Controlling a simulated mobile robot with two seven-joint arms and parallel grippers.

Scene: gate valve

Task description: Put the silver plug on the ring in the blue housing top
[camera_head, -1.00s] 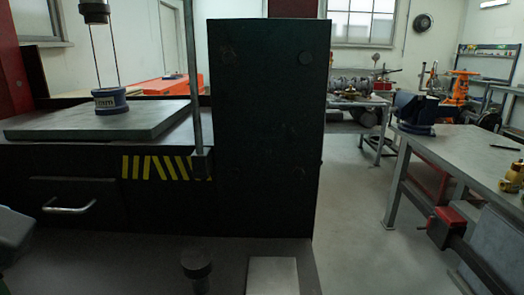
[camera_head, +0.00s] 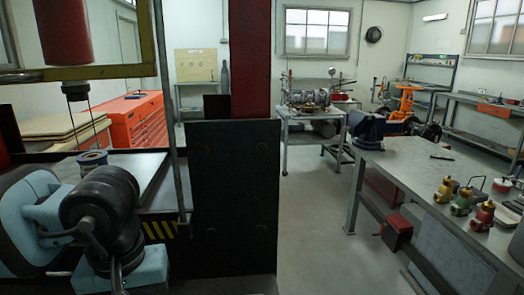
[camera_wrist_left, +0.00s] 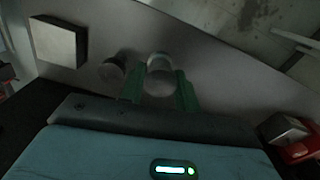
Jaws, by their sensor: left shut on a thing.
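In the left wrist view, my left gripper (camera_wrist_left: 160,90) has green fingers, shut on the silver plug (camera_wrist_left: 160,80), a rounded grey piece between the fingertips. In the head view my left arm fills the lower left, and its fingers and the plug are hidden there. The blue housing (camera_head: 93,158) stands upright on the grey plate of the press, beyond my left arm, under two thin rods. The ring in its top is too small to make out. My right gripper is not in view.
A dark round knob (camera_wrist_left: 112,68) and a pale square block (camera_wrist_left: 58,42) are near the gripper in the wrist view. The dark press panel (camera_head: 232,190) and a thin upright post (camera_head: 165,100) stand right of the housing. A workbench (camera_head: 420,175) is farther right, with clear floor between.

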